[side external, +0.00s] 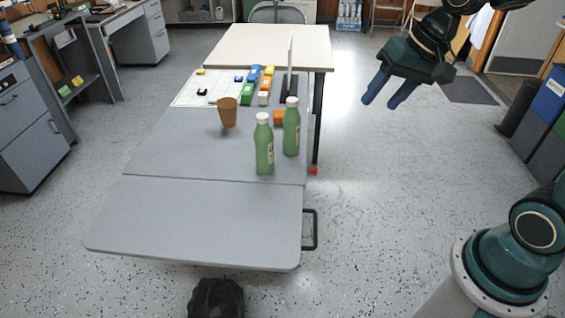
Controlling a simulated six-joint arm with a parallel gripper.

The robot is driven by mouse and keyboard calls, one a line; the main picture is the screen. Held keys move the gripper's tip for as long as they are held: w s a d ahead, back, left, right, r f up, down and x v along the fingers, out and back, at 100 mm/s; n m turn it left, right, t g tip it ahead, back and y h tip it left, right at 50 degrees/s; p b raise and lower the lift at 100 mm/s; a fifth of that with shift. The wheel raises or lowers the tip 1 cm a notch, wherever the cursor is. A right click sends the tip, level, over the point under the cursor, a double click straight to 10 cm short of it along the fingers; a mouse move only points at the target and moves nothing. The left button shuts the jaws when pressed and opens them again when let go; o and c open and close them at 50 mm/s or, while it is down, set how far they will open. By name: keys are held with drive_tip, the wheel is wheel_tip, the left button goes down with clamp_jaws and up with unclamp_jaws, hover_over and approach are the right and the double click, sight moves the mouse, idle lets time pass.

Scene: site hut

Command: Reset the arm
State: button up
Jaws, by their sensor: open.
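My gripper (388,90) is in the upper right of the side external view. It hangs in the air to the right of the grey table (190,215), above the floor. Its two blue fingers are apart, with nothing between them. It touches nothing.
Two green bottles (264,145) and an orange-brown cup (228,113) stand upright on the table. Several coloured blocks (247,94), a white sheet (195,92) and an upright thin panel (290,68) are behind them. A pale table (265,45) adjoins at the back. The table's front part is bare.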

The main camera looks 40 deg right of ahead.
drive_tip(key=s+r+n+h, duration=0.1)
drive_tip(key=s+n, duration=0.1)
drive_tip(key=s, duration=0.5)
drive_tip(key=s+a+r+n+t+h, duration=0.1)
drive_tip(key=s+r+n, duration=0.1)
drive_tip(key=s, duration=0.5)
drive_tip(key=shift+s+n, duration=0.15)
drive_tip(key=shift+n, duration=0.55)
